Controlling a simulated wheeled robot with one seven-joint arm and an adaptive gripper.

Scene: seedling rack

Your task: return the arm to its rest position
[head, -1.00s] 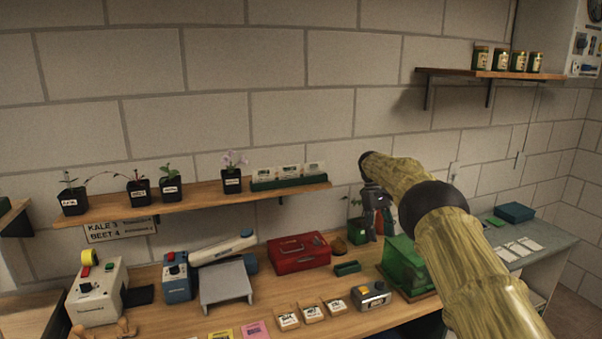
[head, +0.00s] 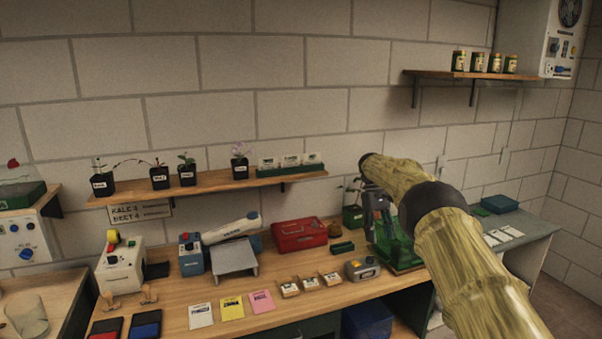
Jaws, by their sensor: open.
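My arm (head: 465,255) reaches in from the lower right, wrapped in a yellow-green sleeve with dark joints. My gripper (head: 378,232) hangs down from the arm's far end, over the right part of the wooden bench. Its fingers are open, and I see nothing held between them. It is in front of a green potted plant (head: 352,214) and beside a green device (head: 400,254), which the arm partly hides.
The wooden bench (head: 190,296) carries a red cash box (head: 299,234), a grey stand (head: 234,258), seed packets and cards. A wall shelf (head: 215,187) holds several potted seedlings. A higher shelf (head: 450,73) holds jars. The wall space above the arm is clear.

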